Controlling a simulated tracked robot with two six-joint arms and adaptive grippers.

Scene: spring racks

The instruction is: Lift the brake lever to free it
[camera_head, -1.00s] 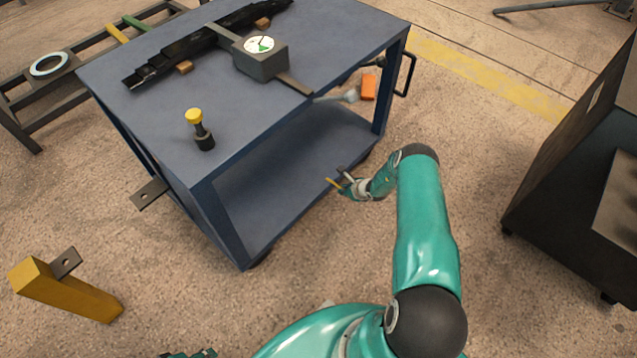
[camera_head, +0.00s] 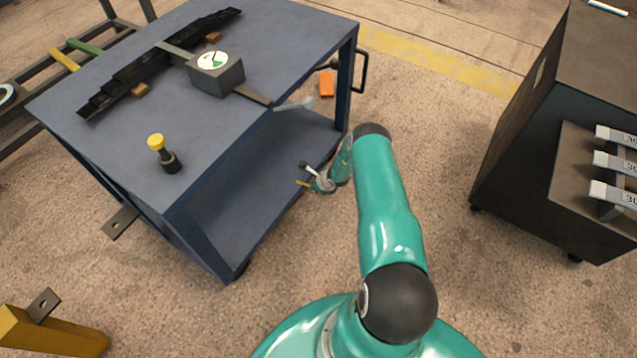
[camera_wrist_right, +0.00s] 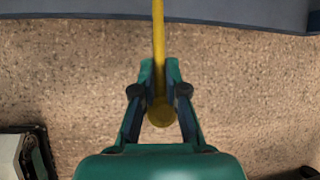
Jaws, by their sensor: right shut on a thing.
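The brake lever is a thin yellow rod with a round knob at its end. In the right wrist view the lever (camera_wrist_right: 158,45) runs from the blue cart's edge at the top down between my fingers. My right gripper (camera_wrist_right: 160,78) is shut on it near the knob. In the head view my right gripper (camera_head: 314,180) is small, beside the cart's lower shelf edge, and a short yellow piece of the lever (camera_head: 301,183) shows there. My left gripper is not in view.
The blue cart (camera_head: 95,160) carries a dial gauge (camera_head: 213,70), a black stepped bar (camera_head: 140,75) and a yellow-capped knob (camera_head: 160,152). A dark cabinet (camera_head: 510,140) stands at the right. A yellow post (camera_head: 50,335) is at lower left.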

